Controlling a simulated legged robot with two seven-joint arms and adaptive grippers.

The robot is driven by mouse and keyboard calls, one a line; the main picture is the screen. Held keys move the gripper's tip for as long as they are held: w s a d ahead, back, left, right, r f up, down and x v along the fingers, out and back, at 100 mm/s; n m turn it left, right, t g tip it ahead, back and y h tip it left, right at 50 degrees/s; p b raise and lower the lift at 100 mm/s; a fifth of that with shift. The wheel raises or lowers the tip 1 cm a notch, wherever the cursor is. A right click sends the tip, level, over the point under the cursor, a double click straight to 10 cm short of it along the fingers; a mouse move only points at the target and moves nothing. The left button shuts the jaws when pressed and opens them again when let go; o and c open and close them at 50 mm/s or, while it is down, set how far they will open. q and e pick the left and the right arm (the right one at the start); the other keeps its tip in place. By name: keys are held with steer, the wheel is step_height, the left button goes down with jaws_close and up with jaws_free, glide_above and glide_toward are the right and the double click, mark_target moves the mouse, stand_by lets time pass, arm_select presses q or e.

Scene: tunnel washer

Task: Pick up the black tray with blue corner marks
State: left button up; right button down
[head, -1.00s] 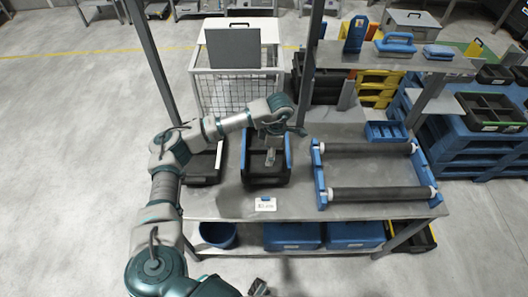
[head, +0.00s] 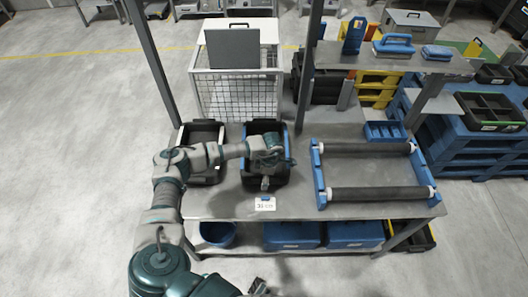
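The black tray with blue corner marks (head: 266,128) sits on the grey workbench, in the middle left of the head view. Its blue parts show along the sides. The gripper and wrist cover part of the tray's interior and near wall. I cannot tell whether the fingers touch the tray or are open or shut. A small dark part (head: 258,287) at the bottom edge looks like my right gripper; its fingers are not clear.
A black tray with pale corners (head: 202,131) sits just left, partly behind my arm. A blue frame with two dark rollers (head: 319,180) lies to the right. A small label card (head: 265,203) lies at the bench's front. A wire cage (head: 235,98) stands behind; a post rises at left.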

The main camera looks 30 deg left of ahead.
arm_select(q)
steer(key=shift+d, duration=0.3)
steer(key=shift+c, duration=0.5)
steer(key=c, duration=1.2)
steer(key=shift+a, duration=0.15)
jaws_close()
